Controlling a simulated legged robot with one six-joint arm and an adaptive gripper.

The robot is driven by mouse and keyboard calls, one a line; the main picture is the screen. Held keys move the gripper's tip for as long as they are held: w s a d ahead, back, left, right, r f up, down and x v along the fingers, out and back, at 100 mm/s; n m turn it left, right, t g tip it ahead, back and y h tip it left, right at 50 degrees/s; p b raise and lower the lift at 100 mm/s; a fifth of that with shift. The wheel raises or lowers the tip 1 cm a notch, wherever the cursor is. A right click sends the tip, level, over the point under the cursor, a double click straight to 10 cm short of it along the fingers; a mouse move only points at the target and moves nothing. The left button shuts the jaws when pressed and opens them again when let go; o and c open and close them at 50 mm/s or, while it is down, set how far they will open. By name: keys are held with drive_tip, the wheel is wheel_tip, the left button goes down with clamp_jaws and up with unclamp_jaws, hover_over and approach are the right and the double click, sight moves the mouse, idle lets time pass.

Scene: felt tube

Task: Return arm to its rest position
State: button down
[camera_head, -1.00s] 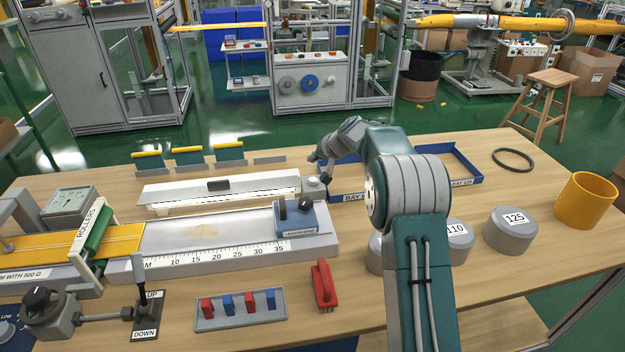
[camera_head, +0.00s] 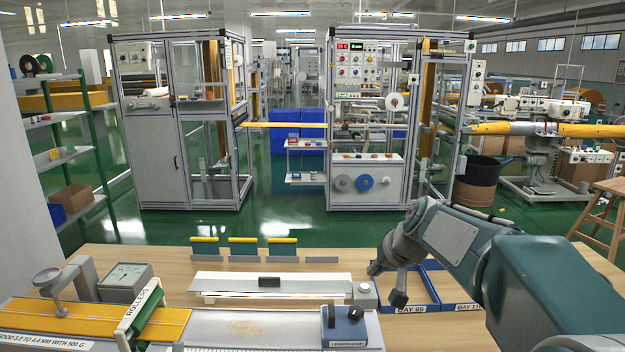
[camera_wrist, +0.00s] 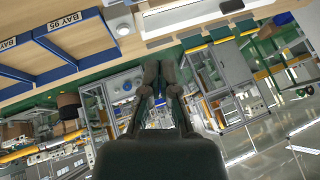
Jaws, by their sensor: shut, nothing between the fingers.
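My arm comes in from the lower right in the head view. Nothing shows between the fingers. The wrist view is turned over, with the bench at the top. The tray labelled BAY 95 (camera_wrist: 60,40) lies left of the fingers there.
The white-topped fixture (camera_head: 260,286) and a blue block (camera_head: 344,328) stand left of my gripper. Beyond the bench is open green floor (camera_head: 300,215), then framed machines (camera_head: 365,120). A wooden stool (camera_head: 605,215) stands at right.

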drive_tip(key=s+d+f+h, duration=0.1)
drive_tip(key=s, duration=1.4)
drive_tip(key=s+d+f+h, duration=0.1)
drive_tip(key=s+f+h, duration=0.1)
drive_tip(key=s, duration=1.2)
drive_tip(key=shift+s+d+n, duration=0.2)
drive_tip(key=shift+s+n, duration=0.1)
drive_tip(key=shift+s, duration=0.1)
